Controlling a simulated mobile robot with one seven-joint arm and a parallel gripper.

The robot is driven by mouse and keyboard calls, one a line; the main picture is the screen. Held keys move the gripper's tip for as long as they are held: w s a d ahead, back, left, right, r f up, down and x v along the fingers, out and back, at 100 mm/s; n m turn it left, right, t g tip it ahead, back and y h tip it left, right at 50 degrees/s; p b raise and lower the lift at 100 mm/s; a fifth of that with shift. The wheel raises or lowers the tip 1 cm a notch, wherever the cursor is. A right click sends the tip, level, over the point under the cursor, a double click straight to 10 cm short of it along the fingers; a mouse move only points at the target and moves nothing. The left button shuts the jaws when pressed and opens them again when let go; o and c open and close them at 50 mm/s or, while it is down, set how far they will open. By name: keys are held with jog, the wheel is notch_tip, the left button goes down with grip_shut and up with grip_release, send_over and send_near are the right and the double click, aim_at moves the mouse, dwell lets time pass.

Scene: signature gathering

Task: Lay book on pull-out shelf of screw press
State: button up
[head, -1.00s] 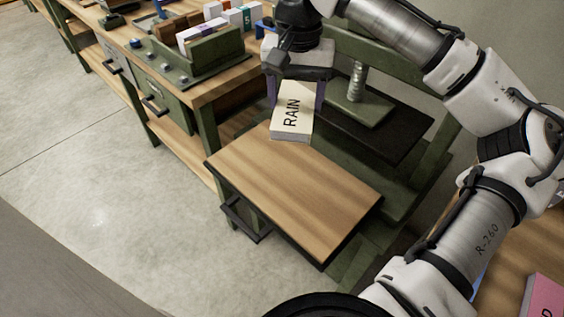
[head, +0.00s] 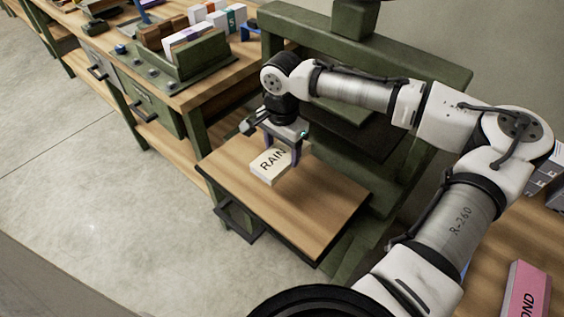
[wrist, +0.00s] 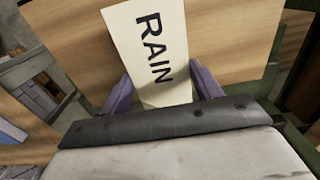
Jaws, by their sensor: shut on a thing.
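The cream book (head: 269,165) marked "RAIN" is in my gripper (head: 280,152), over the back-left part of the wooden pull-out shelf (head: 310,212). In the wrist view the book (wrist: 150,40) lies between the two purple fingers of my gripper (wrist: 160,88), which are shut on its sides. The shelf (wrist: 225,40) shows behind the book there. I cannot tell whether the book touches the shelf or hangs just above it. The green screw press (head: 425,60) stands behind the shelf, partly hidden by my arm.
A workbench at left holds a green rack (head: 195,60) with several books. A black handle (head: 238,222) hangs at the shelf's front left. A pink book (head: 527,290) lies on a wooden surface at lower right. The shelf's front and right are clear.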

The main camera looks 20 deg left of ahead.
aim_at(282, 166)
jog(key=shift+f+p, duration=0.3)
jog(key=shift+f, duration=2.8)
jog(key=shift+f, duration=0.1)
jog(key=shift+f, duration=0.1)
jog(key=o, duration=1.1)
notch_tip(282, 166, up, 12)
jog(key=shift+r+b, duration=0.2)
jog(key=shift+b, duration=0.55)
